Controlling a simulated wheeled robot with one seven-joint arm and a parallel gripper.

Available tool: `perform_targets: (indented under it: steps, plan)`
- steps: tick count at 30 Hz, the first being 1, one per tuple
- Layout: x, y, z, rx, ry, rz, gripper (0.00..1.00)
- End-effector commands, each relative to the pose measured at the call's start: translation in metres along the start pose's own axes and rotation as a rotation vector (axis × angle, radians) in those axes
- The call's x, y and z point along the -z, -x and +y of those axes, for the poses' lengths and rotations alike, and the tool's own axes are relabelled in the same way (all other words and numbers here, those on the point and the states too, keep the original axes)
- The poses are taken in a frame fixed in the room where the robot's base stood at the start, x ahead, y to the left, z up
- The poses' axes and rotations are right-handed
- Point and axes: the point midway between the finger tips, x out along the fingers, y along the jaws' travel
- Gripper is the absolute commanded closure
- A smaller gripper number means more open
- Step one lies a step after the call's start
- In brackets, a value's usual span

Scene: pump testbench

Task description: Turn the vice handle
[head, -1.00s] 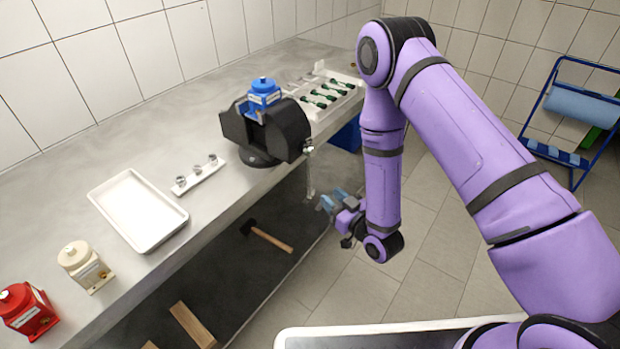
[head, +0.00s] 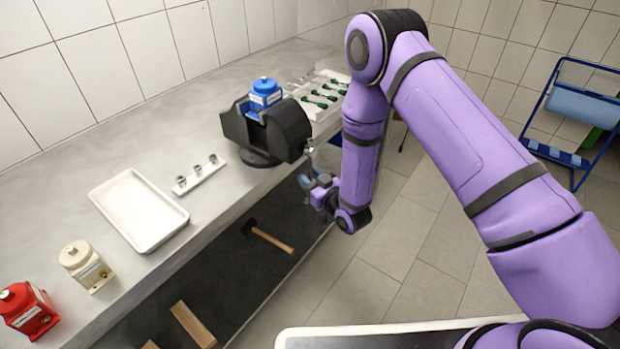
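The black vice (head: 266,132) stands at the front edge of the grey bench, with a blue pump (head: 265,94) between its jaws. The vice handle (head: 309,150) is at the vice's right front end; only its upper end shows clearly, and the lower part is hidden by my gripper. My gripper (head: 306,182) is in front of the bench edge, below the vice's screw end and at the handle's hanging part. Its fingers are small and partly hidden here, so I cannot tell whether they are open or closed, or touch the handle.
A white tray (head: 112,216), a strip with small fittings (head: 199,174), a beige pump (head: 86,265) and a red pump (head: 27,308) are on the bench. A rack of green-handled tools (head: 318,104) stands behind the vice. A hammer (head: 268,238) lies on the lower shelf.

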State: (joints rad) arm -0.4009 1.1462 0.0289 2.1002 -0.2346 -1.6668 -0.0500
Motion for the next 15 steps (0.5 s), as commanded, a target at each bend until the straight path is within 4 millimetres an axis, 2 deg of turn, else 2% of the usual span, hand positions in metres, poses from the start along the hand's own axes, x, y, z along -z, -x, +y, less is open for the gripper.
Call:
perform_targets:
  steps: [2, 6, 7, 15]
  plan:
    - [0.0000, 0.0001, -0.0001, 0.000, 0.000, 0.000, 0.62]
    - [0.0000, 0.0002, -0.0001, 0.000, 0.000, 0.000, 0.95]
    - [0.0000, 0.0002, -0.0001, 0.000, 0.000, 0.000, 1.00]
    - [-0.0001, 0.0005, -0.0006, 0.000, -0.005, -0.002, 1.00]
